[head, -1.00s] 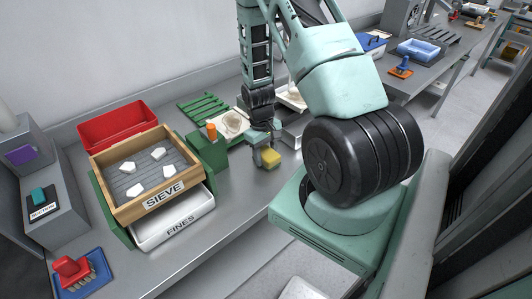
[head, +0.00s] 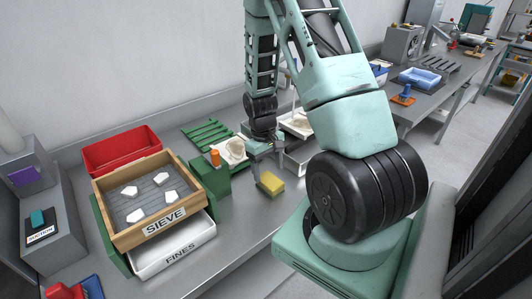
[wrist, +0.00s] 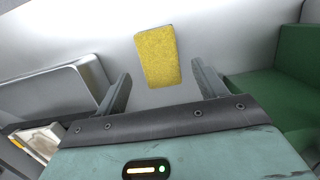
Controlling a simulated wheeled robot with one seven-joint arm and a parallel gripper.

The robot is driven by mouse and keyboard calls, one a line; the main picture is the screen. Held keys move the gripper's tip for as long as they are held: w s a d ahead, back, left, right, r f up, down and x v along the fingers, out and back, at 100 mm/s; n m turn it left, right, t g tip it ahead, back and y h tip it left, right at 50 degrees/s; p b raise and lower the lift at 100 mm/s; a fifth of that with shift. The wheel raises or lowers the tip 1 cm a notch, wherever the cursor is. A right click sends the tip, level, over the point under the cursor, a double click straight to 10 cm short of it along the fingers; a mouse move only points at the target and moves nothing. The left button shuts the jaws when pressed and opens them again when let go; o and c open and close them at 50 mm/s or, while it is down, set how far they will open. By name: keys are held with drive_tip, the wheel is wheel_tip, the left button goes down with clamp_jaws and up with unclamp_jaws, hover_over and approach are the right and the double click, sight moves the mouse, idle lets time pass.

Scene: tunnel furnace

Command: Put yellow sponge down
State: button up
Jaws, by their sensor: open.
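The yellow sponge (head: 270,183) lies on the grey metal bench (head: 240,215), near its front edge and right of the green block-like stand. In the wrist view the sponge (wrist: 157,56) shows whole, beyond the fingertips and between their lines. My gripper (head: 267,158) is just above and behind the sponge in the head view. In the wrist view my gripper (wrist: 162,82) has its two fingers spread apart with nothing between them. The fingers look clear of the sponge.
A green stand with an orange knob (head: 215,158) is left of the sponge. The wooden sieve box (head: 150,200) sits over the white fines tray (head: 175,250). A red bin (head: 120,150) is behind. Pale trays (head: 297,125) stand behind my gripper. Bare bench lies around the sponge.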

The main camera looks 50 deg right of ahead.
sight(265, 176)
wheel_tip(265, 176, up, 7)
drive_tip(key=w, duration=0.1)
drive_tip(key=w+a+r+n+t, duration=0.1)
drive_tip(key=a+r+n, duration=0.15)
drive_tip(key=a, duration=0.75)
drive_tip(key=w+a+r+n, duration=0.15)
drive_tip(key=a+r, duration=0.25)
drive_tip(key=a, duration=0.6)
drive_tip(key=s+a+r+n, duration=0.2)
drive_tip(key=s+a+n, duration=0.1)
drive_tip(key=s+a, duration=0.5)
drive_tip(key=s+a+r+n, duration=0.3)
drive_tip(key=s+a, duration=0.5)
drive_tip(key=a, duration=0.1)
drive_tip(key=shift+a+r+t+b, duration=0.2)
drive_tip(key=shift+r+t+b, duration=0.05)
drive_tip(key=shift+t+b, duration=0.2)
drive_tip(key=shift+o, duration=0.3)
drive_tip(key=shift+w, duration=0.1)
